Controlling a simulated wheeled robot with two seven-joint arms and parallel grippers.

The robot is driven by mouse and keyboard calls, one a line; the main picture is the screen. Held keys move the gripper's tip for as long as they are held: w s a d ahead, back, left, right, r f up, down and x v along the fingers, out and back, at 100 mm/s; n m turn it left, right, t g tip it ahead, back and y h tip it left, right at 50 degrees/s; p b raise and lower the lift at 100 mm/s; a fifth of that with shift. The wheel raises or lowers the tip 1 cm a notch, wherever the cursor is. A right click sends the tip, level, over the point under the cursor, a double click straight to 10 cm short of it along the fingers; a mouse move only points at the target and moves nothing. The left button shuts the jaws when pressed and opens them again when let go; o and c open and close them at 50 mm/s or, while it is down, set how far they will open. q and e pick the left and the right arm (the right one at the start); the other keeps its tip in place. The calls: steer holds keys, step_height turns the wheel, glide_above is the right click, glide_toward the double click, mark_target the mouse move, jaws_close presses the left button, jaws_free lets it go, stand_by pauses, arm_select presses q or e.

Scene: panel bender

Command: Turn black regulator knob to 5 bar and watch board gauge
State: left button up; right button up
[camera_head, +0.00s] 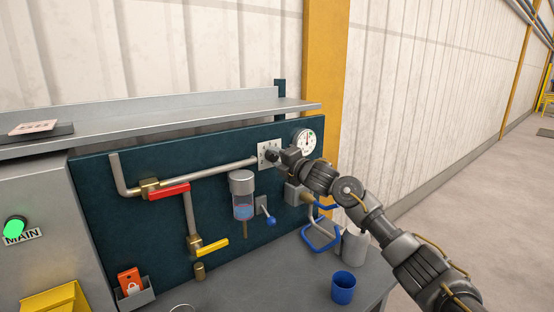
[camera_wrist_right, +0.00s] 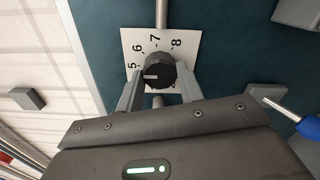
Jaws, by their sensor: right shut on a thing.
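The black regulator knob (camera_wrist_right: 158,72) sits on a white scale card (camera_wrist_right: 186,48) marked 5, 6, 7 and 8. Its white line points left in the right wrist view, close to the 5. My right gripper (camera_wrist_right: 160,80) is shut on the knob, one finger on each side. In the head view, the knob (camera_head: 271,155) is partly behind my right gripper (camera_head: 277,157). The round white board gauge (camera_head: 306,141) is just right of the gripper; its reading is too small to tell. My left gripper is out of view.
The teal board (camera_head: 120,215) carries pipes, a red-handled valve (camera_head: 169,192), a yellow-handled valve (camera_head: 213,246) and a clear filter bowl (camera_head: 243,207). A shelf (camera_head: 200,128) juts out above.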

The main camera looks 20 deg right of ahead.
steer(key=o, duration=1)
steer(key=shift+s+d+f, duration=0.15)
steer(key=shift+s+d, duration=0.05)
steer(key=shift+s, duration=0.2)
steer(key=b+v, duration=0.3)
steer(key=v, duration=0.7)
